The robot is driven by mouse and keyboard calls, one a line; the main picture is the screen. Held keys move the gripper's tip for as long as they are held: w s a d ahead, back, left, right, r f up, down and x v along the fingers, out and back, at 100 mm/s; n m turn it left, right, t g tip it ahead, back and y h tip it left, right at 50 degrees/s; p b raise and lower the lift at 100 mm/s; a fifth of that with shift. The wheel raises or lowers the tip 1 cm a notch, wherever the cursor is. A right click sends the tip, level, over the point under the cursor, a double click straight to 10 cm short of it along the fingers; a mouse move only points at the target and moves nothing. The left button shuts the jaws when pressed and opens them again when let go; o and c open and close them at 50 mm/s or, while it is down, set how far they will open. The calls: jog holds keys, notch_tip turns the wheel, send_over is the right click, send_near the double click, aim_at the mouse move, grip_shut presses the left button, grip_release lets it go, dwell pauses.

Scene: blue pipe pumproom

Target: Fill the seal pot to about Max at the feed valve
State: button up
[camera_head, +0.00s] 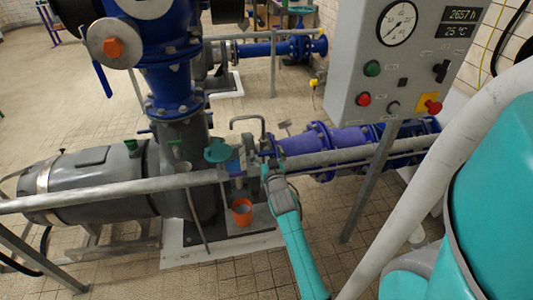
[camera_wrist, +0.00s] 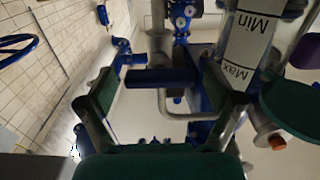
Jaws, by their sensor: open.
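The seal pot (camera_wrist: 252,45) shows at the upper right of the wrist view, a cylinder with a white label reading Min and Max; the liquid level cannot be made out. A short blue bar (camera_wrist: 150,77), apparently the feed valve's handle, lies across the space between my fingers. My gripper (camera_wrist: 160,88) is open, one finger on each side of the bar; I cannot tell whether either touches it. In the head view, my gripper (camera_head: 266,171) is small and partly hidden among the fittings beside the grey rail.
An orange cup (camera_head: 241,212) stands low by the pump base. A grey rail (camera_head: 120,193) crosses in front of the pump (camera_head: 105,180). A control box (camera_head: 400,60) with a gauge stands at the right. Blue pipework (camera_head: 325,140) runs behind the rail. Tiled floor lies in front.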

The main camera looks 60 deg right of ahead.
jog(key=c, duration=1.2)
jog(key=shift+o, duration=0.2)
jog(key=shift+n, duration=0.4)
jog(key=n, duration=0.6)
jog(key=shift+w+a, duration=0.1)
jog(key=n, duration=0.4)
jog(key=shift+f+n, duration=0.15)
jog(key=shift+n, duration=1.75)
